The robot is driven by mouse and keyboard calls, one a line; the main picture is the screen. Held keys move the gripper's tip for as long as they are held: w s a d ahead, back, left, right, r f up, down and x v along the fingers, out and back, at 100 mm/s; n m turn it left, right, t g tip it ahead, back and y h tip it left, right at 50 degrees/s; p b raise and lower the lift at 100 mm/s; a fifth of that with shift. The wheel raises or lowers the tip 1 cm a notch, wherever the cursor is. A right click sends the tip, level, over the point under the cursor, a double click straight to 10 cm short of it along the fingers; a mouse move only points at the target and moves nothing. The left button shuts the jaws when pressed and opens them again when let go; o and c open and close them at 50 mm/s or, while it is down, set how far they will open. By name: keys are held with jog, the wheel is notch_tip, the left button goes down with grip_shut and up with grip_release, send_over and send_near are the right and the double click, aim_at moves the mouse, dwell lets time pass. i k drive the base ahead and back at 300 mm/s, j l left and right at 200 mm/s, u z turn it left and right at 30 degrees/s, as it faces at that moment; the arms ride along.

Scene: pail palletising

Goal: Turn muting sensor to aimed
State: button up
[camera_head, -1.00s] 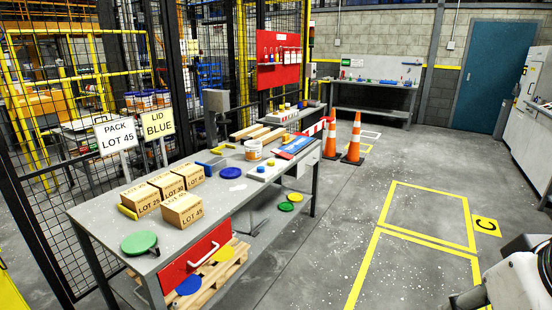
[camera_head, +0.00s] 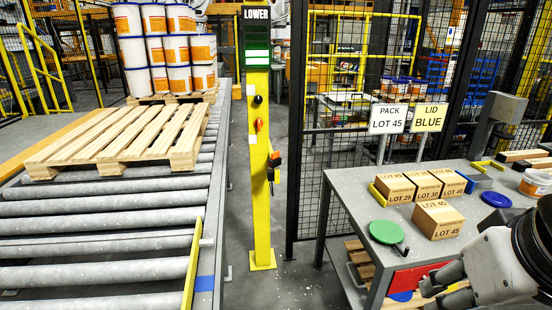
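A yellow post (camera_head: 260,190) stands upright beside the roller conveyor, with a dark sign reading LOWER (camera_head: 257,15) and lit green-white bars at its top. Down its face are a black knob (camera_head: 257,100) and an orange knob (camera_head: 259,125). A small black and orange device (camera_head: 272,165) sticks out from its right side; it may be the muting sensor, but its aim is too small to read. My gripper (camera_head: 438,284) is partly visible at the lower right, by the workbench front and far from the post. Its fingers are not clear.
The roller conveyor (camera_head: 100,227) fills the left, carrying an empty pallet (camera_head: 120,135) and stacked pails (camera_head: 168,45) behind. The workbench (camera_head: 350,195) on the right holds lot boxes (camera_head: 438,219) and a green lid (camera_head: 385,232). Mesh fencing stands behind. A floor strip is free around the post's foot.

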aim_at(274, 163)
jog(key=i+u, duration=0.15)
jog(key=u, duration=0.25)
jog(key=i, duration=2.2)
